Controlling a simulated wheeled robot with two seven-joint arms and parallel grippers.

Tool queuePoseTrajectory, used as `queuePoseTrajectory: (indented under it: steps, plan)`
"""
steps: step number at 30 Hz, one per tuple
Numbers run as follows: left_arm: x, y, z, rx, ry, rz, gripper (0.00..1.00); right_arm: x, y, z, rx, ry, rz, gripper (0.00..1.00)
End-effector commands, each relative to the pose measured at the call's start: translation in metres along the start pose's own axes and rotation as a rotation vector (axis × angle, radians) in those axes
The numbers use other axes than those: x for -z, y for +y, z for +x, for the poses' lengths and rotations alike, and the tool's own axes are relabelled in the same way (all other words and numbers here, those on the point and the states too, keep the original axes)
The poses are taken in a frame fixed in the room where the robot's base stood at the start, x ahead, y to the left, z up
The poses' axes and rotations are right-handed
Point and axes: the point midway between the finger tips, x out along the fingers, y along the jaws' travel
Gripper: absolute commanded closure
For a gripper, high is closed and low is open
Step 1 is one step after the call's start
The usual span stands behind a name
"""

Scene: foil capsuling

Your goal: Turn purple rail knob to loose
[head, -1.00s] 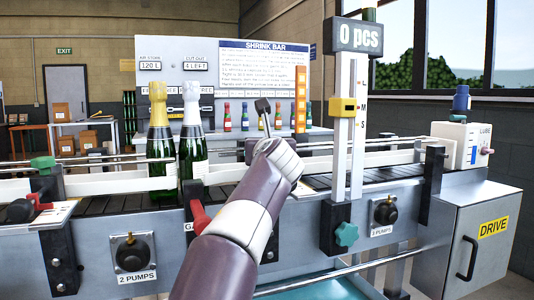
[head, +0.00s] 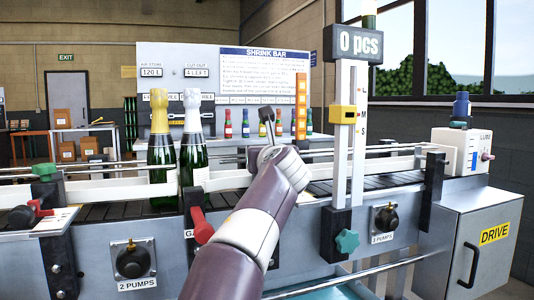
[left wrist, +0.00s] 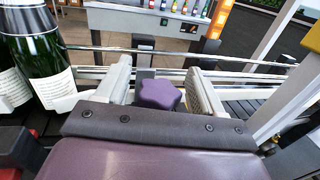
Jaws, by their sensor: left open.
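The purple rail knob (left wrist: 158,94) is a lobed knob seen in the left wrist view, just beyond the dark edge of my gripper's palm. My left gripper (left wrist: 160,70) is open, with one pale finger on each side of the knob. Gaps show between the knob and both fingers, so it is not clamped. In the head view my purple left arm reaches up over the conveyor's near side; its wrist hides the knob there, and the fingers cannot be made out clearly. My right gripper is not in view.
Two foil-topped bottles (head: 162,150) stand on the conveyor left of my arm. A red lever (head: 199,220) is close beside the arm. The gauge post (head: 342,150) with a yellow slider and a teal knob (head: 347,241) stand to the right. Metal guide rails run along the belt.

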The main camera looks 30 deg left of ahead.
Motion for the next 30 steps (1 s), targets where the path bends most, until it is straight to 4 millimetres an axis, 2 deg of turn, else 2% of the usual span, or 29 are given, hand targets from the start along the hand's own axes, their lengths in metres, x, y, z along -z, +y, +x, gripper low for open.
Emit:
queuePoseTrajectory:
  steps: [5,8,10,18,22,30]
  plan:
    - [-0.024,0.0,0.0,0.0,0.0,0.0,0.32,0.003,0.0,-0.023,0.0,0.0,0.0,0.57]
    - [-0.055,-0.001,0.0,0.001,0.0,-0.001,0.32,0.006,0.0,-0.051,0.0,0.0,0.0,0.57]
    - [-0.059,-0.018,-0.012,0.008,0.001,0.002,0.32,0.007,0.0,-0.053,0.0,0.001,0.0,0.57]
    - [-0.099,-0.073,-0.053,0.005,0.001,0.001,0.32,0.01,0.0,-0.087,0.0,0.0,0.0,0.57]
    - [-0.108,-0.088,-0.064,0.004,0.001,0.0,0.32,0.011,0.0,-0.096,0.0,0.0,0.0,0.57]
    - [-0.109,-0.095,-0.07,0.001,0.001,0.0,0.32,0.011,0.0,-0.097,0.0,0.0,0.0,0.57]
